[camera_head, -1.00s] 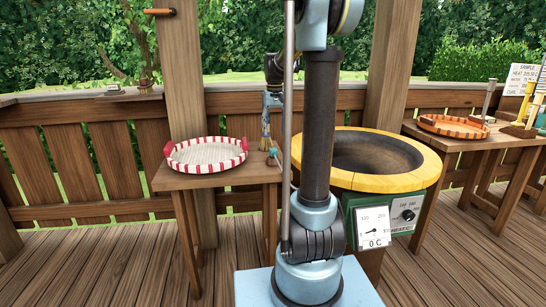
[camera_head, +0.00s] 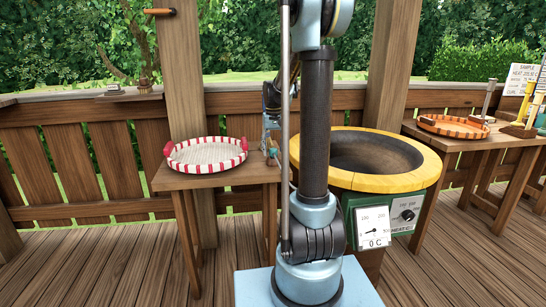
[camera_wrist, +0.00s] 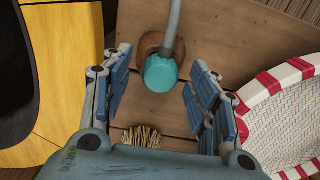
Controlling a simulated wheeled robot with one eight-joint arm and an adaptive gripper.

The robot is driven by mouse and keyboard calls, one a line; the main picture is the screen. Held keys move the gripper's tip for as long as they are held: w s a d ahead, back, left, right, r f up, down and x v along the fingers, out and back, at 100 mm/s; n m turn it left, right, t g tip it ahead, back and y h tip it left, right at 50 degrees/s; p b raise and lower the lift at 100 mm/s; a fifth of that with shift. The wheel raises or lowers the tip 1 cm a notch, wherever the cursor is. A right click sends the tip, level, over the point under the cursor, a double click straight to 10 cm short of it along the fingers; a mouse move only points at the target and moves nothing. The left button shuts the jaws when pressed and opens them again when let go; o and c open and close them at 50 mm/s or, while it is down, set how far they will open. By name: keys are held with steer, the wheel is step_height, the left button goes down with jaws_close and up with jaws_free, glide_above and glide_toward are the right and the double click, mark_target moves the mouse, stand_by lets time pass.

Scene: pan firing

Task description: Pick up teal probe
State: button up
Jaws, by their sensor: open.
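The teal probe (camera_wrist: 160,74) stands out in the wrist view as a short teal cylinder with a grey stem or cable rising from it, over a brown base on the wooden side table (camera_wrist: 225,20). My gripper (camera_wrist: 161,64) is open, with blue padded fingers to the left and right of the probe and visible gaps on both sides. In the head view my gripper (camera_head: 268,143) is low over the right end of the small table, partly hidden by my arm column. The probe is hard to make out there.
A red-and-white rimmed tray (camera_head: 205,168) sits left of the gripper on the same table. A brush with straw bristles (camera_wrist: 142,136) lies below the probe in the wrist view. The yellow-rimmed pan (camera_head: 395,183) is to the right. An orange tray (camera_head: 452,131) is farther right.

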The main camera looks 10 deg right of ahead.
steer(key=shift+c, duration=0.3)
steer(key=c, duration=1.1)
